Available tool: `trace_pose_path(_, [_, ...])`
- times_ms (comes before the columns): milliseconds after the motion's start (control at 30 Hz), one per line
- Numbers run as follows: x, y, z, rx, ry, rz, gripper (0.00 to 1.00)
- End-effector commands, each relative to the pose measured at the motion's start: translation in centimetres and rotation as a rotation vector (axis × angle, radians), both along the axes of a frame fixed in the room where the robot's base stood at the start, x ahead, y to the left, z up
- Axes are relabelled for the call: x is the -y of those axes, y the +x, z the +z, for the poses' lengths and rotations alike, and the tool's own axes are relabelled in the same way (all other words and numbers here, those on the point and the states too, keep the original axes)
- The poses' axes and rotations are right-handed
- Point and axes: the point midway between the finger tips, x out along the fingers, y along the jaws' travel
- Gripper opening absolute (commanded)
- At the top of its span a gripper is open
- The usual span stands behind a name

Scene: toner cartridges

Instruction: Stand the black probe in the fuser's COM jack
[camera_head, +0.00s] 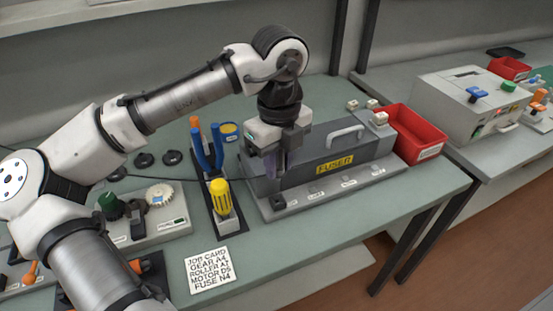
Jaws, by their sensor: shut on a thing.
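The fuser (364,152) is a grey box with a handle on top and a yellow FUSER label, right of centre. Its pale base ledge carries a small black block (278,201) at the left front and several little labels too small to read. I cannot tell which spot is the COM jack. My gripper (273,168) points down at the fuser's left front, above the ledge and near the black block. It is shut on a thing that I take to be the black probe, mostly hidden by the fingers. The probe's tip and its contact are unclear.
Left of the fuser, a black tool rack (225,228) holds blue-handled pliers (206,150) and a yellow screwdriver (220,197). A red bin (415,135) stands to the right. A job card (209,269) lies in front. The table's front right is clear.

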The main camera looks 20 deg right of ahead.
Motion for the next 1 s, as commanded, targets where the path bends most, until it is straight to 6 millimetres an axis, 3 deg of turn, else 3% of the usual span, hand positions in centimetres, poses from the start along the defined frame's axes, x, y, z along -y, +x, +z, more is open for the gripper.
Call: trace_pose_path(1000, [0.0,0.0,-6.0,-0.001,-0.001,0.001,0.0])
